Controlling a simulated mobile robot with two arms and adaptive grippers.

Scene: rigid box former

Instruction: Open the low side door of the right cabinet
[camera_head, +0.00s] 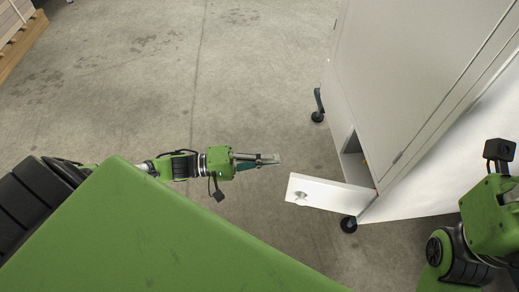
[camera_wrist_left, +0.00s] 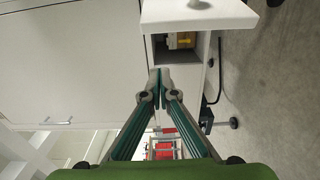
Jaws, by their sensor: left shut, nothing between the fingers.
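The right cabinet (camera_head: 415,75) is a tall white-grey unit on casters at the right. Its low side door (camera_head: 330,194) stands swung out from the cabinet, with a round knob (camera_head: 300,197) near its free end. In the left wrist view the door (camera_wrist_left: 205,16) crosses the top, with its knob (camera_wrist_left: 200,4) at the top edge. Behind it is an open compartment (camera_wrist_left: 178,57) with a yellow item inside. My left gripper (camera_head: 272,159) is shut and empty, just left of the door and apart from it. It also shows in the left wrist view (camera_wrist_left: 158,78).
A large closed cabinet door (camera_wrist_left: 65,55) with a bar handle (camera_wrist_left: 58,122) fills the left of the wrist view. Red items (camera_wrist_left: 164,150) show below the fingers. Casters (camera_head: 348,224) stand under the cabinet. The concrete floor (camera_head: 240,90) around my left gripper is clear.

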